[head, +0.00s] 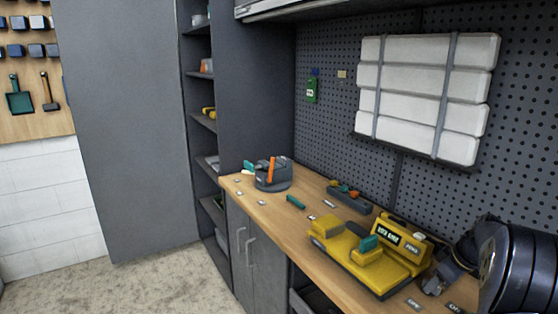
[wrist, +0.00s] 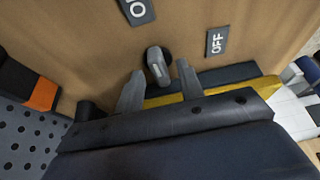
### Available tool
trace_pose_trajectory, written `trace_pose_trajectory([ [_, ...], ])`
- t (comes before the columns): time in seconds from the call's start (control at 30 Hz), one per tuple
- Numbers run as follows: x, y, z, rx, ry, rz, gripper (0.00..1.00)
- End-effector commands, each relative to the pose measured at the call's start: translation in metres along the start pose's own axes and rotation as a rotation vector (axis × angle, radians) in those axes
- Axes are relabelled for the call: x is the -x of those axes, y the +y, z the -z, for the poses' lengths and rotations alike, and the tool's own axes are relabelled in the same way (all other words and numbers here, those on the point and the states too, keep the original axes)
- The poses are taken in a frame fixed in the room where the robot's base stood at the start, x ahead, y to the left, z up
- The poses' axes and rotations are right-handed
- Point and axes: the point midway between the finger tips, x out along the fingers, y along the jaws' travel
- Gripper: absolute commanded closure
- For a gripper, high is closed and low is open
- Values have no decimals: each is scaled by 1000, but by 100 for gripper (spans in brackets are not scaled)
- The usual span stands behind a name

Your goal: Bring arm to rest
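My gripper (head: 436,281) is low over the right end of the wooden bench in the head view, beside the yellow machine. In the wrist view my gripper (wrist: 160,70) has its two grey fingers apart, with nothing clamped between them. A small grey toggle switch (wrist: 157,66) on the wood shows between and just beyond the fingertips. Whether a finger touches it, I cannot tell. An ON label (wrist: 138,10), partly cut off, and an OFF label (wrist: 216,41) flank it. My dark arm fills the lower right of the head view.
The yellow machine (head: 345,248) stands close left of my gripper. Farther along the bench (head: 275,210) are a grey tray (head: 348,198) and a dark tool holder (head: 272,178). A pegboard wall (head: 330,130) with white strapped boxes (head: 425,95) rises behind. The floor (head: 150,285) at left is clear.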

Motion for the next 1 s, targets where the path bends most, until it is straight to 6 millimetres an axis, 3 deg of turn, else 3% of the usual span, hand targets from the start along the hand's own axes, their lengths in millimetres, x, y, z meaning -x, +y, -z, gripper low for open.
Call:
trace_pose_trajectory([
  [0.07,-8,0,0,0,-1,1,64],
  [0.7,-7,0,0,-1,0,-1,64],
  [1.0,50,1,0,1,2,-5,64],
])
